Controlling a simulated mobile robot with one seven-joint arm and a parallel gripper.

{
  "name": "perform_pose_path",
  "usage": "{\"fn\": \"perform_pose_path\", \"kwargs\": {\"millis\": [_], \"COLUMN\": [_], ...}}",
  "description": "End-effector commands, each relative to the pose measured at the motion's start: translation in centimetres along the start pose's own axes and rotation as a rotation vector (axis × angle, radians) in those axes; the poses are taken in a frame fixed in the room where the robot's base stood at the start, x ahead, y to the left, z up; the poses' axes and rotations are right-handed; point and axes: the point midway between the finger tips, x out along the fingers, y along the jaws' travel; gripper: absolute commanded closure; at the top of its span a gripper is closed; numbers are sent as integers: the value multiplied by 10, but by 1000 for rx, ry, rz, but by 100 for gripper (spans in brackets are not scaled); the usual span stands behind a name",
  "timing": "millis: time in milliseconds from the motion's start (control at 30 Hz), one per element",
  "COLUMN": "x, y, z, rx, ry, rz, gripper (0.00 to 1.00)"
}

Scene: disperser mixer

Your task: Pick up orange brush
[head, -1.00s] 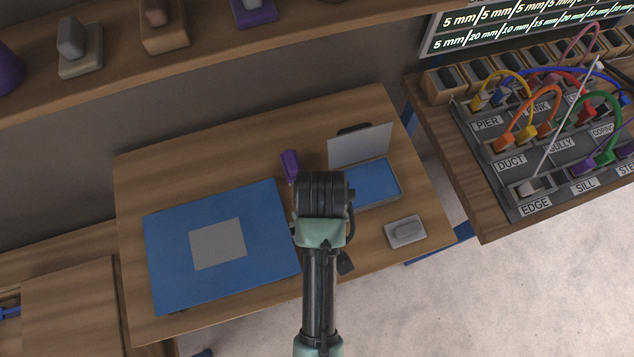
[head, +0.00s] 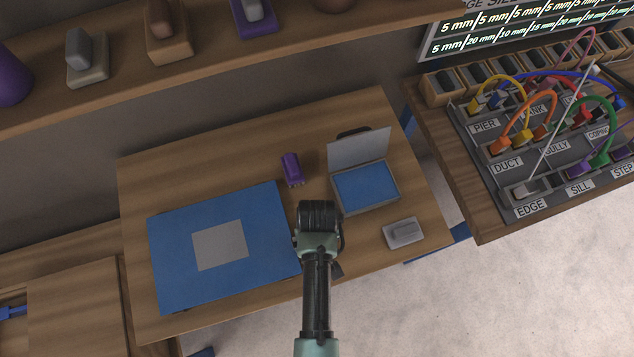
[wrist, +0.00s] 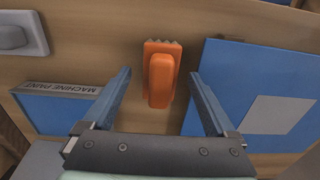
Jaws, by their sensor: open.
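The orange brush (wrist: 160,78) lies on the wooden table and shows in the wrist view, its bristled end pointing to the top of the picture. My gripper (wrist: 161,74) is open, with one blue-grey finger on each side of the brush and a visible gap on both sides. The fingers appear apart from it; their height above the table is hard to tell. In the head view my gripper's fingers and the brush are hidden behind my wrist.
A blue mat (head: 265,222) with a grey square (head: 220,246) lies left. An open-lidded box of blue paint (head: 393,197) stands right. A purple object (head: 291,168) is behind and a grey block (head: 403,232) at right. A cable panel (head: 515,170) stands further right.

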Motion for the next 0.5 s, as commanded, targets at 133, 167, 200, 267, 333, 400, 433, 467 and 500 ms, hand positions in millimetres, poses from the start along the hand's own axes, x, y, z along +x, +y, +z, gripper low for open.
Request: {"fn": "perform_pose_path", "kwargs": {"millis": [133,167,200,267,333,400,433,467,500], "x": [17,19,22,24,25,25,25,25,25], "y": [-1,-1,-1,-1,-1,-1,-1,-1,-1], "z": [0,0,0,0,0,0,0,0,0], "rx": [0,0,0,0,0,0,0,0,0], "ry": [-1,0,-1,1,1,2,2,2,2], "rz": [0,0,0,0,0,0,0,0,0], "gripper": [9,9,9,9,9,9,9,9,9]}}
